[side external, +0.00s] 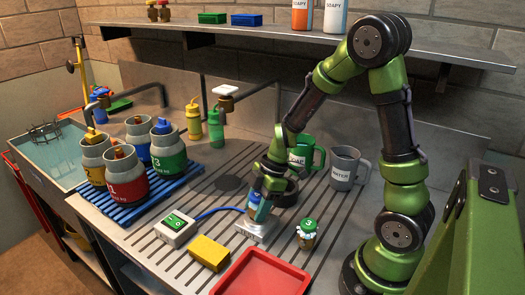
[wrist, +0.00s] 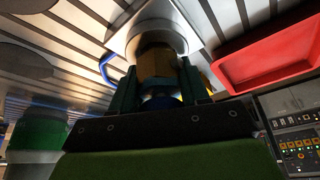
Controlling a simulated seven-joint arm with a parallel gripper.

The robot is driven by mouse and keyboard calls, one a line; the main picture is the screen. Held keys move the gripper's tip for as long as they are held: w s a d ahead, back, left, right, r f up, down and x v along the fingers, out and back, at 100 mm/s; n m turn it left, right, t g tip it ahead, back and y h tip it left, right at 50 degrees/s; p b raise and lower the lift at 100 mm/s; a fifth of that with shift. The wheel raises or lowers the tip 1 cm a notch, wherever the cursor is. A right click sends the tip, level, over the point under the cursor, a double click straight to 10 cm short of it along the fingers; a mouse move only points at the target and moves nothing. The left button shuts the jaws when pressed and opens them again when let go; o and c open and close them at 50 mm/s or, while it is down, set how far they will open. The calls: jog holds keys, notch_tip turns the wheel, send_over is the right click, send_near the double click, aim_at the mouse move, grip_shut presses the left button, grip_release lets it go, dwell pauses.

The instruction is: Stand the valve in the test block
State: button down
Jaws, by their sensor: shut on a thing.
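My gripper (side external: 257,203) is shut on a valve, pointing down over the pale test block (side external: 250,234) on the slatted bench. In the wrist view, the fingers (wrist: 158,88) hold either side of the brass-coloured valve body (wrist: 156,62), with a blue part nearer the palm. The valve's far end meets the round pale top of the test block (wrist: 128,40). It stands roughly upright there; I cannot tell how deep it sits. In the side view the fingers hide most of the valve.
A red tray (side external: 262,275), yellow sponge (side external: 209,253) and white switch box (side external: 176,230) with a blue cable are in front and left. Green and grey mugs (side external: 346,170) stand behind. Several canisters fill a blue rack (side external: 160,187).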

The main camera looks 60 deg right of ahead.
jog(key=c, duration=0.5)
grip_release()
jog(key=shift+c, duration=0.2)
jog(key=shift+r, duration=0.6)
jog(key=v, duration=1.1)
jog(key=s+a+r+m+t+h, duration=0.2)
jog(key=s+a+r+m+t, duration=0.3)
jog(key=m, duration=1.1)
jog(key=shift+s+a+r, duration=1.15)
jog(key=shift+a+r, duration=0.6)
jog(key=shift+a, duration=0.25)
